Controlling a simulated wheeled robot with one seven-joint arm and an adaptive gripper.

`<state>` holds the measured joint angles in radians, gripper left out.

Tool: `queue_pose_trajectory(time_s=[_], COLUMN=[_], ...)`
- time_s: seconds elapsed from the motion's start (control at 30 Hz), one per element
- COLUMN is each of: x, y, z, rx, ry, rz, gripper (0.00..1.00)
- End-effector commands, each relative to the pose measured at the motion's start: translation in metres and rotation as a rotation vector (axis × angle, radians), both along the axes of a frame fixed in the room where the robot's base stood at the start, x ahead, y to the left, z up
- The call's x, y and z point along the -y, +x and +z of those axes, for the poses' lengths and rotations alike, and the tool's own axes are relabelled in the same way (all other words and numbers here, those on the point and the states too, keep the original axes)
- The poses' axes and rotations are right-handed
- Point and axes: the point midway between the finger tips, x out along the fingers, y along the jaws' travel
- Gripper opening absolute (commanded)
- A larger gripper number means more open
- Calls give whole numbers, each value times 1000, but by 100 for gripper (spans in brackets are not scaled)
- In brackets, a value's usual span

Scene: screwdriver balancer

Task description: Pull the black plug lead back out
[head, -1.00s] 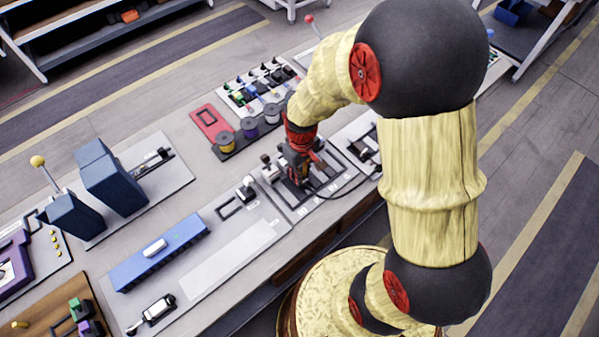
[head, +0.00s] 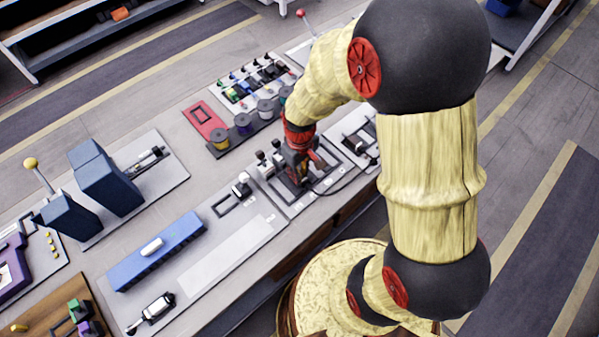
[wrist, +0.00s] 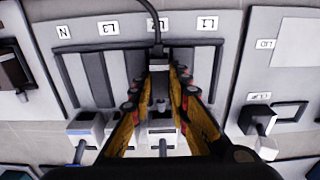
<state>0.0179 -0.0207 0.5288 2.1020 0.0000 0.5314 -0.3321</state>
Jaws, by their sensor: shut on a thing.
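My gripper (wrist: 160,72) is over a grey panel (wrist: 85,75) with several long dark slots and small white labels. Its yellow-sided fingers are shut on the black plug lead's plug, which shows as a small dark end between the fingertips. The black lead (wrist: 156,25) rises from there to the top of the wrist view. In the head view my gripper (head: 298,172) hides the plug, and the lead (head: 345,186) curves away to the right. I cannot tell how deep the plug sits in its slot.
A white-and-grey block (wrist: 162,132) lies below the fingers, with a similar block (wrist: 86,125) to the left. Another device (head: 358,140) stands to the right on the bench. Several spools (head: 242,123) and a blue box (head: 157,250) stand farther left.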

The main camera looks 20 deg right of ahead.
Motion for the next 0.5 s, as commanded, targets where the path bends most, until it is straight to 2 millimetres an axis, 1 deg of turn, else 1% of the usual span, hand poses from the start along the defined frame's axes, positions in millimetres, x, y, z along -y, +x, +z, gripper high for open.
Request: queue_pose_trajectory(time_s=[0.03, 0.07, 0.4, 0.5], x=[0, 0, 0, 0], y=[0, 0, 0, 0], z=[0, 0, 0, 0], rx=[0, 0, 0, 0], ry=[0, 0, 0, 0], rz=[0, 0, 0, 0], gripper=[0, 19, 39, 39])
